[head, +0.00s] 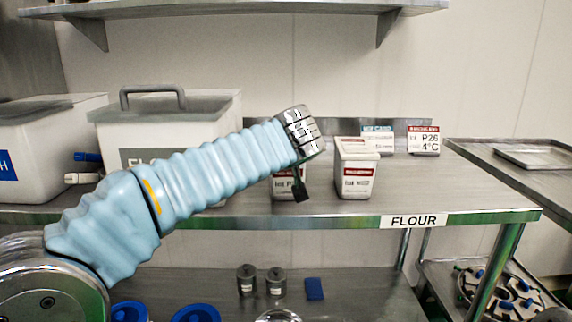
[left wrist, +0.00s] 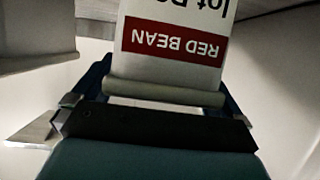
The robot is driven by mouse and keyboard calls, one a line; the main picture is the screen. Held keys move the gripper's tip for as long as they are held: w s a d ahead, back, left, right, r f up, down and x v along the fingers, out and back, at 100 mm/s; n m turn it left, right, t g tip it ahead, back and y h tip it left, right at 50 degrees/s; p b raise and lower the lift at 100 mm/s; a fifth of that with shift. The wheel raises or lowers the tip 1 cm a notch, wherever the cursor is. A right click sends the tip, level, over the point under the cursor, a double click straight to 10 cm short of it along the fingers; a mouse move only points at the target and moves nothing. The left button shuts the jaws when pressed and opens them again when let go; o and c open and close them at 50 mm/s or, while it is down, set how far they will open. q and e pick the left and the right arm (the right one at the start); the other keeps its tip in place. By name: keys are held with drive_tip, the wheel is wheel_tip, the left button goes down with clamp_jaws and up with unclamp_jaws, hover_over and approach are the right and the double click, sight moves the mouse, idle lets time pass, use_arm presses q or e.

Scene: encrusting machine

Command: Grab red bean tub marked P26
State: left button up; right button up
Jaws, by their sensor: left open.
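A white tub with a red-topped label (head: 289,186) stands near the front of the steel shelf, partly hidden behind my left gripper (head: 300,186). In the left wrist view a white tub (left wrist: 172,15) shows close up and upside down, with a red "RED BEAN" band and a cut-off "Lot P" line. Dark gripper parts lie on both sides of its pale lid. The left gripper is open; contact cannot be told. A second white tub with a red label (head: 356,170) stands to the right. A red-topped card marked P26 4°C (head: 424,143) stands at the back right.
A teal-topped card (head: 377,140) stands behind the second tub. Large lidded white bins (head: 170,125) stand at the left. The shelf edge bears a FLOUR label (head: 414,221). An upper shelf (head: 235,11) hangs above. Bare shelf (head: 455,190) lies to the right.

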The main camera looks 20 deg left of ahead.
use_arm(q)
drive_tip(key=c, duration=1.4)
drive_tip(key=shift+r, duration=0.1)
drive_tip(key=shift+c, duration=0.6)
